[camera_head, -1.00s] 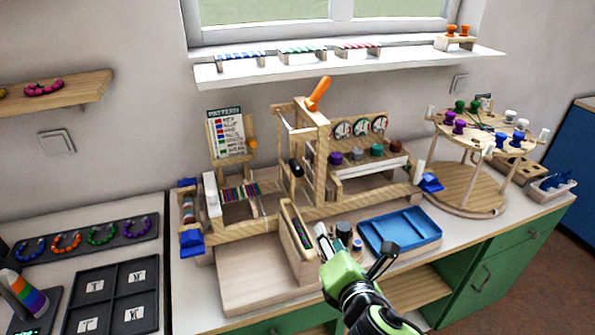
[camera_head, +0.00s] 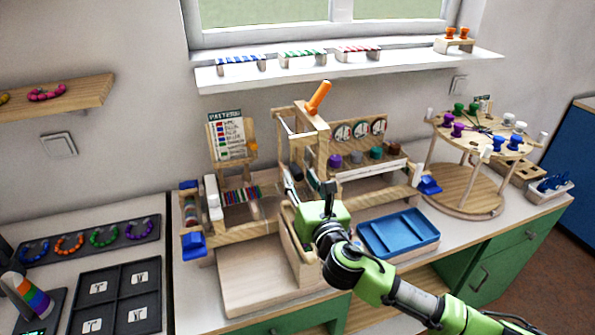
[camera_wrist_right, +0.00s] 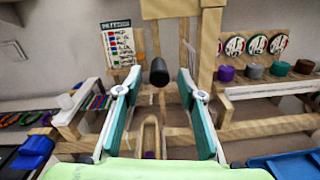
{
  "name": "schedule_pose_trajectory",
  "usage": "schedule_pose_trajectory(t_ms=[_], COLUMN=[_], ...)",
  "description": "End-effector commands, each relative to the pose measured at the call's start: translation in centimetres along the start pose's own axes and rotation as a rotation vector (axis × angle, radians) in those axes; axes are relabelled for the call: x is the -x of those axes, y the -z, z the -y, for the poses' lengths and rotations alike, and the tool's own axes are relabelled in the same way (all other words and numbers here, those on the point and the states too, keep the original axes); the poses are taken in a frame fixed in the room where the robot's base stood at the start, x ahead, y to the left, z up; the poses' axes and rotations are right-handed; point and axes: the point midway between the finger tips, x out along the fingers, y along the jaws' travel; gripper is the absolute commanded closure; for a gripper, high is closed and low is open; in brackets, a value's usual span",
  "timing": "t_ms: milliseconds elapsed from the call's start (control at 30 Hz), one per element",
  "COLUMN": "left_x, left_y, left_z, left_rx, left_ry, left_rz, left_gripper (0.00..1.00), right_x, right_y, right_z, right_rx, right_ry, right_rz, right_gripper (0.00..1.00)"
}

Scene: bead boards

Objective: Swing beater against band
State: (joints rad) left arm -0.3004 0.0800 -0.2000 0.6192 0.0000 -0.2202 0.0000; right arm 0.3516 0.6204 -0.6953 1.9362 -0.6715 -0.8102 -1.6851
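A wooden loom-like stand holds a striped multicoloured band (camera_head: 242,194) of threads, left of a tall wooden frame (camera_head: 315,140). A black knob (camera_head: 296,172), which looks like the beater's handle, sits by this frame. It also shows in the right wrist view (camera_wrist_right: 158,71), in line with the gap between my right gripper's fingers. My right gripper (camera_head: 309,190) is open, with its two green-padded fingers apart. I cannot tell whether the knob is between the pads or just beyond them. Nothing is held. My left gripper is not in view.
A pattern card (camera_head: 227,135) stands behind the band, and an orange lever (camera_head: 319,97) tops the frame. A blue tray (camera_head: 398,233) lies to the right of my arm. A round peg stand (camera_head: 470,190) is farther right. The pale board (camera_head: 255,280) in front is clear.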

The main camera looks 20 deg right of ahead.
Motion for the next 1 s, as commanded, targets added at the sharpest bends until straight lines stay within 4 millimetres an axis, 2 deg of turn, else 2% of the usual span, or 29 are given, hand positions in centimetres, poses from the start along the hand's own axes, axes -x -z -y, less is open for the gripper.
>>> schedule_pose_trajectory(t_ms=[100,200,567,700,867,1000], left_x=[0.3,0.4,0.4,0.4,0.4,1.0], left_y=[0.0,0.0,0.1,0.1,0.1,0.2], left_z=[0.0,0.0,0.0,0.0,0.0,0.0], left_rx=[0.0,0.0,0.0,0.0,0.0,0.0], left_ry=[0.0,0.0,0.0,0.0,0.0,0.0], left_rz=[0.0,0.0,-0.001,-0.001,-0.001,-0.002], left_gripper=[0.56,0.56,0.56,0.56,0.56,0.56], right_x=[-1.6,-2.3,-2.7,-2.7,-2.7,-2.6], right_y=[-0.1,0.0,0.0,0.0,0.0,0.1], right_z=[0.0,0.0,0.0,0.0,-0.1,-1.2], right_rx=[0.0,0.0,-0.001,-0.001,-0.007,-0.128], right_ry=[0.001,0.0,0.0,0.0,0.001,0.001], right_rz=[0.001,0.0,0.0,0.0,-0.001,-0.008], right_gripper=[0.65,0.65,0.65,1.0,1.0,1.0])
